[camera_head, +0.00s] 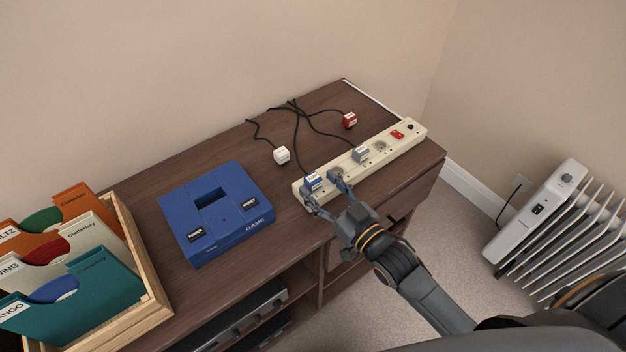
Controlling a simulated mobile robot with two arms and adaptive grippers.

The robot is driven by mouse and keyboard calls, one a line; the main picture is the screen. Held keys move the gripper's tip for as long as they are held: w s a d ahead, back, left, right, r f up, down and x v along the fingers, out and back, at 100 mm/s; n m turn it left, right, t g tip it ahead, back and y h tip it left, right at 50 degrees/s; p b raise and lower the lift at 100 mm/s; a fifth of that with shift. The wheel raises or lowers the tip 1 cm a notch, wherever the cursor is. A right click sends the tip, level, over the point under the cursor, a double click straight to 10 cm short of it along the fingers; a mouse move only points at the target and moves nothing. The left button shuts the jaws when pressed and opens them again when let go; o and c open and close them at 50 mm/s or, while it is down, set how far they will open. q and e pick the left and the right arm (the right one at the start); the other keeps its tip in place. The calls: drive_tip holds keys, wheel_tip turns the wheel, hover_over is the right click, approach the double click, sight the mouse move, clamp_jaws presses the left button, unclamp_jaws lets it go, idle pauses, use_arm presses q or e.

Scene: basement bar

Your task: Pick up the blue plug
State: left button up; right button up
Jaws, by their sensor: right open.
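The blue plug (312,182) sits at the near left end of the cream power strip (407,146), with a black cord behind it. My right gripper (326,192) is open at the strip's left end. One finger is at the front of the plug and the other is to its right, over the strip. Whether either finger touches the plug is hard to tell. A grey plug (361,154) sits farther right on the strip. My left gripper is not in view.
A white plug (282,155) and a red plug (349,120) lie on the brown cabinet (160,165) behind the strip, among black cords. A blue game console (215,212) stands left of the strip. A white radiator (545,215) stands right.

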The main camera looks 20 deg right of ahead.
drive_tip(key=x, duration=0.3)
clamp_jaws()
idle(0.3)
